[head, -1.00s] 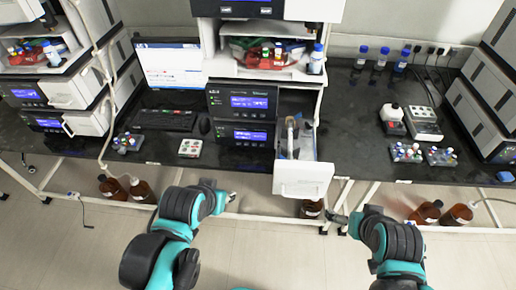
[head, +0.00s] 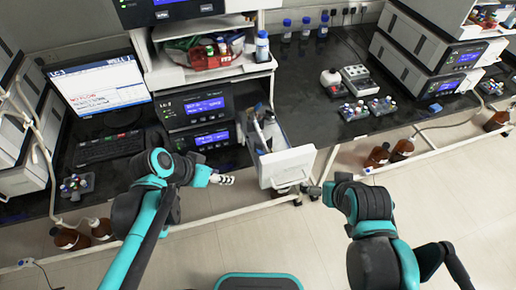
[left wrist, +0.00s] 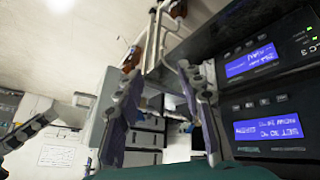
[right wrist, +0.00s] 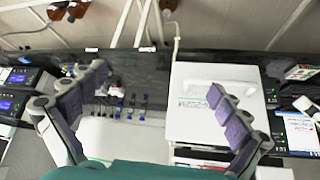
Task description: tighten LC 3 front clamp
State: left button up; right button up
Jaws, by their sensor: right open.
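The LC 3 stack (head: 196,118) is in the middle of the head view, with two lit blue screens; its panels show close up in the left wrist view (left wrist: 262,120). Its white-fronted drawer (head: 287,166) is pulled out. A column (head: 266,128) with pale and grey parts lies inside; I cannot make out the front clamp. My left gripper (head: 226,180) is left of the drawer front, before the stack, and its fingers are apart and empty in the left wrist view (left wrist: 160,88). My right gripper (head: 314,190) is just right of the drawer's lower corner, open and empty.
Vial racks (head: 353,111) and a white device (head: 361,79) stand on the right bench. Brown bottles (head: 390,152) stand on the floor under it.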

aim_at(258, 151)
pick_arm(q)
jog(key=w+d+r+m+h+p, duration=0.35)
jog(key=w+m+h, duration=0.25)
jog(key=m+h, duration=0.25)
jog(key=shift+m+g+y, duration=0.25)
jog(key=shift+m+g, duration=0.05)
jog(key=shift+m, duration=0.15)
jog(key=x, duration=0.2)
jog(key=b+x, duration=0.1)
jog(key=x, duration=0.2)
jog(key=b+x, duration=0.1)
jog(key=x, duration=0.2)
jog(key=shift+s+d+r, duration=0.25)
jog(key=shift+d+r, duration=0.05)
jog(key=shift+r, duration=0.1)
grip_shut()
